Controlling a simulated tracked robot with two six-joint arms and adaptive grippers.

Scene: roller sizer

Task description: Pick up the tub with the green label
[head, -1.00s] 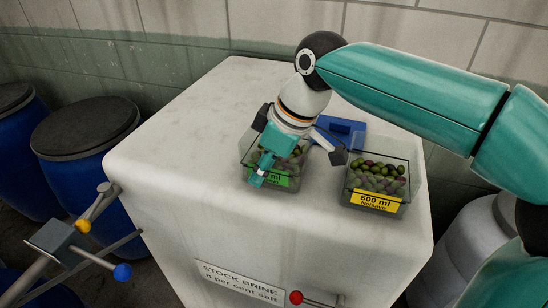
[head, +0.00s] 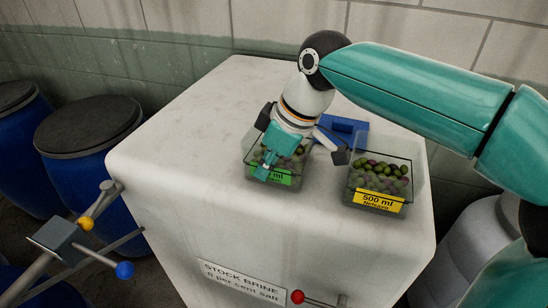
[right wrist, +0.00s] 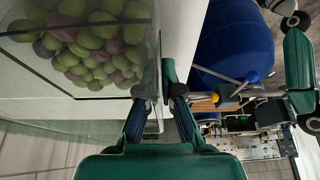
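The tub with the green label (head: 283,179) is a clear box of green and purple olives on the white block. My right gripper (head: 264,170) reaches down over its front left part and hides part of the label. In the right wrist view, the tub (right wrist: 88,88) fills the upper left. There the fingers of my right gripper (right wrist: 158,82) come close together at the tub's wall, one on each side of it, and look shut on it. I cannot tell whether the tub is clear of the block. My left gripper is not in view.
A similar tub with a yellow label (head: 379,201) stands close on the right. A blue object (head: 345,128) lies behind. The white block (head: 190,150) is bare on the left. Blue barrels (head: 75,180) and a valve with coloured knobs (head: 60,238) flank it.

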